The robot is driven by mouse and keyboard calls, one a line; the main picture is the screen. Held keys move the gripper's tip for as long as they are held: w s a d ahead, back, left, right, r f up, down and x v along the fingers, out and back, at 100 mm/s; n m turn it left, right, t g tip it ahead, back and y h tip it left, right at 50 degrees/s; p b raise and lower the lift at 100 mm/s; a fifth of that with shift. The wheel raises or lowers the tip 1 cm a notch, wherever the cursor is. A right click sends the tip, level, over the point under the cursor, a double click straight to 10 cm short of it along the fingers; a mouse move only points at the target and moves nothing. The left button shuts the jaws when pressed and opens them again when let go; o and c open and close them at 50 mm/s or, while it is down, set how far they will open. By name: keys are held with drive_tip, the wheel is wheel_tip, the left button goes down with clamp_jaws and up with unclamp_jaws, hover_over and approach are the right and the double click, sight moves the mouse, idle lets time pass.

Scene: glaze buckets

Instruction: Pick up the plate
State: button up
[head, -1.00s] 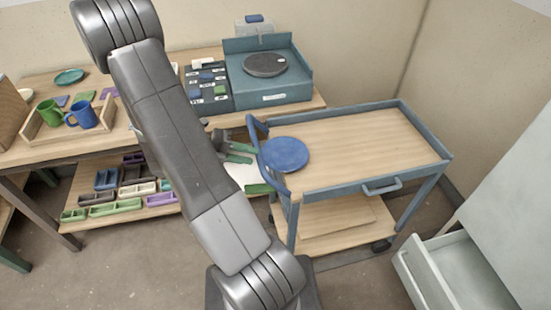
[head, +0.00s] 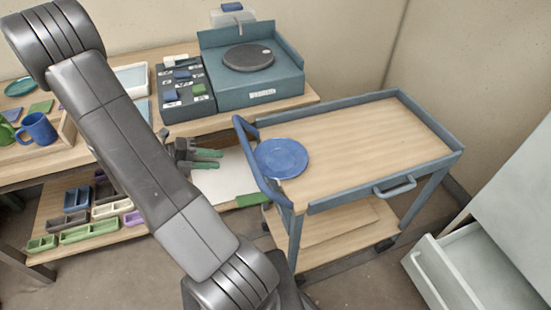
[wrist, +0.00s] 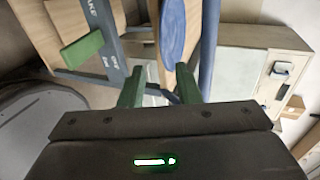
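A round blue plate (head: 281,157) lies on the left end of the cart's wooden top, beside the cart's blue handle. In the wrist view, the plate (wrist: 173,32) shows beyond the fingers near the top edge. My gripper (head: 218,159) is to the left of the plate and the handle, apart from both. Its two green fingers stand apart with nothing between them; they also show in the wrist view (wrist: 160,88). My arm link hides part of the wrist and workbench.
The cart (head: 375,150) has a raised rim and the blue handle (head: 260,165) at its left end. A workbench behind holds a turntable (head: 248,58), a blue mug (head: 38,129) and a teal plate (head: 20,87). An open drawer (head: 470,270) stands at the right.

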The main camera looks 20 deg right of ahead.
drive_tip(key=x, duration=1.1)
drive_tip(key=shift+s+d+b, duration=0.15)
drive_tip(key=shift+d+b, duration=0.2)
drive_tip(key=shift+d, duration=0.05)
clamp_jaws()
